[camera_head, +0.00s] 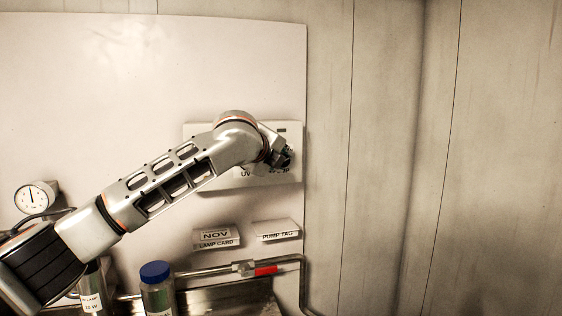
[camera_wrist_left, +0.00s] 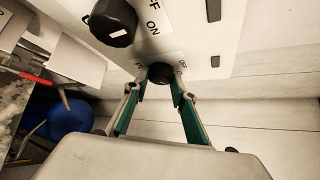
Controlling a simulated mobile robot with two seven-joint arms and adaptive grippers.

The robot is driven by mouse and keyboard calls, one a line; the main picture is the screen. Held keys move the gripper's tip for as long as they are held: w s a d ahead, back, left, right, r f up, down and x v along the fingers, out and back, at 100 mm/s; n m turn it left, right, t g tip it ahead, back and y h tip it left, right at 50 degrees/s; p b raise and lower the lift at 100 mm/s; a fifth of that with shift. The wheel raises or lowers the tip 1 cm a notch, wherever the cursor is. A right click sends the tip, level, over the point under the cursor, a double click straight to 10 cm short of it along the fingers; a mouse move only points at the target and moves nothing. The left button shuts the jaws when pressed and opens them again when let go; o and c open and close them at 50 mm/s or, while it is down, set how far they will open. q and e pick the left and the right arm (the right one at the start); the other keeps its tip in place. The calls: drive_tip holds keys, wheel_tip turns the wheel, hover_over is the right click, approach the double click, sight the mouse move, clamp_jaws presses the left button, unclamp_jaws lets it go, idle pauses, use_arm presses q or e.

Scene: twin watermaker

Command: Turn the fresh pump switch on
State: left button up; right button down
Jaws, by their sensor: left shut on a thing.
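A white switch panel (camera_head: 293,142) is mounted on the wall board, partly hidden behind my left arm. Its lower labels are mostly covered; "UV" and a final "P" can be read. My left gripper (camera_head: 284,158) is at the panel's right part. In the left wrist view, my left gripper (camera_wrist_left: 160,82) has its green-padded fingers on either side of a small black round knob (camera_wrist_left: 158,73) and is shut on it. An "OFF" label shows beside this knob. A second, larger black knob (camera_wrist_left: 113,20), with an "ON" label beside it, is apart from the fingers. My right gripper is not in view.
Below the panel are a lamp card holder (camera_head: 216,237) and a pump tag holder (camera_head: 277,231). A pipe with a red-handled valve (camera_head: 265,270), a blue-capped bottle (camera_head: 155,272) and a gauge (camera_head: 32,197) are lower down. The wall at right is clear.

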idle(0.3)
use_arm(q)
drive_tip(key=o, duration=1.1)
drive_tip(key=v, duration=1.2)
drive_tip(key=shift+r, duration=0.1)
